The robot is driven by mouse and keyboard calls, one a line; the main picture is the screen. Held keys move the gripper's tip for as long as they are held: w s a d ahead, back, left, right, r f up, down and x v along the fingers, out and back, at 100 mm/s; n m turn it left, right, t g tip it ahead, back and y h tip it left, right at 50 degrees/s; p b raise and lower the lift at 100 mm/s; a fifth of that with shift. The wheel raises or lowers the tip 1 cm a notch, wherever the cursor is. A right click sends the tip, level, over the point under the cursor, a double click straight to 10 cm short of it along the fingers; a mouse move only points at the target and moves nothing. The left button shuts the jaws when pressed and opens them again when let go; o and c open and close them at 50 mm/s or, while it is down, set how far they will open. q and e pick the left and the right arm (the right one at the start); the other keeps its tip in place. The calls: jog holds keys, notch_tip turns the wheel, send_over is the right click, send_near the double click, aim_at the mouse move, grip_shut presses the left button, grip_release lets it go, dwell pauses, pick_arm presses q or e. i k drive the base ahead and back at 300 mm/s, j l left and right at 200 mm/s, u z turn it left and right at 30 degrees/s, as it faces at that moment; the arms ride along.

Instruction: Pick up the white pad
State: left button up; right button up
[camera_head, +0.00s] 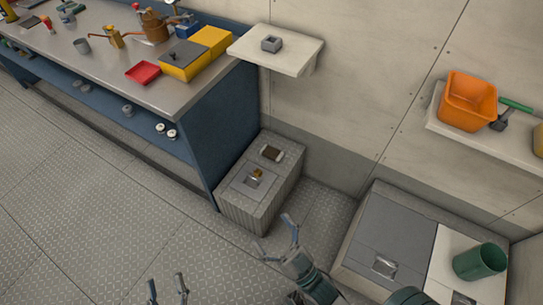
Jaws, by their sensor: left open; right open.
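I cannot pick out the white pad with certainty. A small brown item with pale ends (272,153) lies on top of the ribbed grey box (244,217) beside the workbench; it is too small to tell whether it is the pad. My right gripper (279,241) is open and empty, in front of that box and to the right of its near corner. My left gripper (167,290) is open and empty at the bottom edge, over the floor. Both are apart from everything.
The workbench (95,75) holds tools, a red tray (143,73) and a yellow box (185,60). A wall shelf (300,60) bears a grey block (271,44). At right are an orange bin (467,100) and a green cup (479,262) on a low locker. The left floor is clear.

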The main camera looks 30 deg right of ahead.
aim_at(273, 154)
jog(key=i+j+z, duration=0.2)
jog(key=i, duration=0.9)
jog(key=z, duration=1.9)
